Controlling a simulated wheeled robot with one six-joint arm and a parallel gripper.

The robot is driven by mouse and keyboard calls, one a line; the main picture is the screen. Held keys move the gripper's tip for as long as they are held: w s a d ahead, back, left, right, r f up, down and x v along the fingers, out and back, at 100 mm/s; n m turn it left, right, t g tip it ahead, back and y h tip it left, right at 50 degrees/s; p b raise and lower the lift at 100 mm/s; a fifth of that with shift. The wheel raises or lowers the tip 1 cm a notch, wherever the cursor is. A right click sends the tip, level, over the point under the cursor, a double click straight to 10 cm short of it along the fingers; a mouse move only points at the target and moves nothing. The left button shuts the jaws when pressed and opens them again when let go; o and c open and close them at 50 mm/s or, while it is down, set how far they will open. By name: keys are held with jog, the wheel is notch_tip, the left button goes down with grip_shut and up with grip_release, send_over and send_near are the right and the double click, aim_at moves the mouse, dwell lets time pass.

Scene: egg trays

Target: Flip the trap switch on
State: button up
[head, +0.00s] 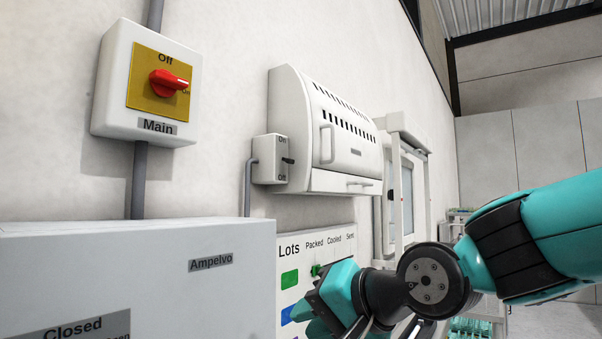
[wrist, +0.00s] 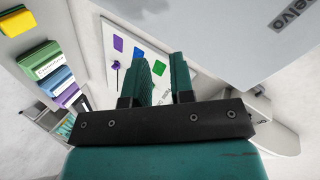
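The trap switch (head: 271,160) is a small white box on the wall in the head view, marked On at the top and Off at the bottom. Its dark lever (head: 288,161) sticks out to the right at about mid-height, and I cannot tell clearly which way it is set. The white vented trap (head: 345,130) hangs just right of it. My gripper (head: 322,305) is well below the switch, in front of the lots board, touching nothing that I can see. In the wrist view my gripper's teal fingers (wrist: 164,78) stand apart with nothing between them.
A red Main switch (head: 168,83) is at the upper left. The grey Ampelvo cabinet (head: 140,275) fills the lower left and juts out near my gripper. The lots board (head: 345,235) is on the wall behind my gripper; it also shows in the wrist view (wrist: 190,65).

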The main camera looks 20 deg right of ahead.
jog(key=w+d+r+m+t, duration=0.2)
jog(key=r+m+t, duration=0.1)
jog(key=r, duration=0.2)
jog(key=w+d+r+m+t, duration=0.2)
jog(key=w+r+m+t, duration=0.15)
jog(key=r, duration=0.25)
jog(key=m+t+h, duration=0.2)
jog(key=m+t, duration=0.2)
send_near(291, 161)
jog(key=shift+m+g, duration=0.25)
jog(key=p+x, duration=0.2)
jog(key=p, duration=0.1)
jog(key=p+x, duration=0.5)
jog(key=p, duration=0.1)
jog(key=shift+w+r, duration=0.25)
jog(key=shift+r, duration=0.15)
jog(key=shift+w+a+p, duration=0.1)
jog(key=shift+w+p, duration=0.3)
jog(key=shift+w, duration=0.25)
jog(key=shift+c, duration=0.4)
grip_shut()
